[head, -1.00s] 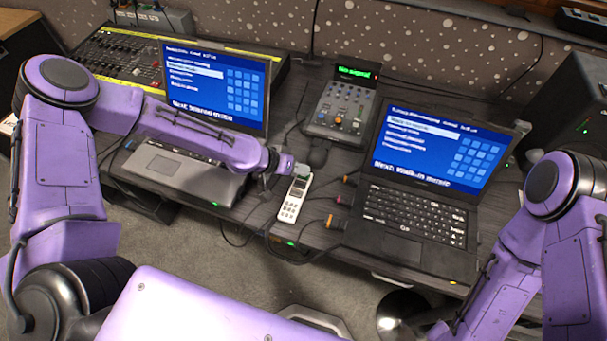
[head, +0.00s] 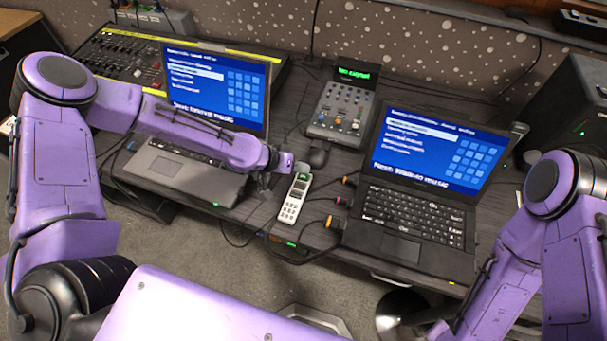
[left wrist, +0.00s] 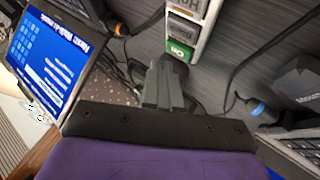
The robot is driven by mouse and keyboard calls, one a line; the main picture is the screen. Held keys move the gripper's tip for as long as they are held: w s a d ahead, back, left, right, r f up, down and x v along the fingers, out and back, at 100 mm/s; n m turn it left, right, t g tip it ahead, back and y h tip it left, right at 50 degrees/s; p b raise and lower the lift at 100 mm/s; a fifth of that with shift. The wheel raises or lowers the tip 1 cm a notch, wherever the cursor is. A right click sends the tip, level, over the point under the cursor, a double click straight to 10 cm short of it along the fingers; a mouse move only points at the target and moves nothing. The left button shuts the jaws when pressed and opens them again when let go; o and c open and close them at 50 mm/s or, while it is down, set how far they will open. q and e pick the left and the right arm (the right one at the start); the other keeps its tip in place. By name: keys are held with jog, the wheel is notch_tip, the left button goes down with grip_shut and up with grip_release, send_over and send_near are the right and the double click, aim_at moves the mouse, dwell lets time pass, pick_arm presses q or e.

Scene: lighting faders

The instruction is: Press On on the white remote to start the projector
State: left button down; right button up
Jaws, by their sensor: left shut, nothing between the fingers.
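The white remote (head: 291,205) lies on the dark desk between the two laptops, its keypad facing up. In the left wrist view the remote (left wrist: 207,32) shows its end with a green On button (left wrist: 179,50) and grey buttons above it. My left gripper (head: 297,169) is shut and empty, at the far end of the remote. In the left wrist view its closed fingers (left wrist: 168,65) end right beside the On button. I cannot tell whether they touch it. My right arm shows at the right, but its gripper is not in view.
A grey laptop (head: 185,172) is under my left forearm and a black laptop (head: 415,205) stands right of the remote. A control box (head: 340,112) with a green display is behind. Cables with coloured plugs (head: 340,201) lie close to the remote's right.

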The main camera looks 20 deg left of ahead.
aim_at(300, 177)
pick_arm(q)
jog(key=shift+r+p, duration=2.1)
jog(key=shift+r, duration=0.5)
jog(key=shift+f, duration=0.1)
